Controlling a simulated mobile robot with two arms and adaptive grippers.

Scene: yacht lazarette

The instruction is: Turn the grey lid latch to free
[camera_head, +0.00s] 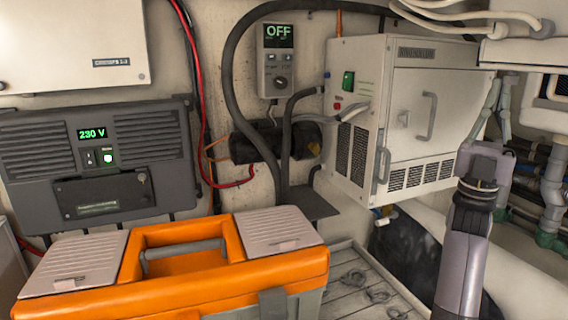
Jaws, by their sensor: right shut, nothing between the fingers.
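An orange toolbox (180,293) with two grey ribbed lids stands at the lower left, and both lids look closed. Small grey latches sit at the front edges of the left lid (70,284) and the right lid (288,245). A larger dark grey catch (272,303) is on the toolbox's front, cut off by the picture's bottom edge. I cannot tell which of these is the task's latch. My right gripper (484,152) is raised at the right, in front of the white cabinet's right side. It is shut and empty, well apart from the toolbox. My left gripper is out of view.
A white cabinet (408,120) with grey handles hangs at the back. A dark power unit (97,163) reads 230 V, and a wall controller (277,62) reads OFF. Hoses and pipes run along the walls. A slatted floor (352,255) lies right of the toolbox.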

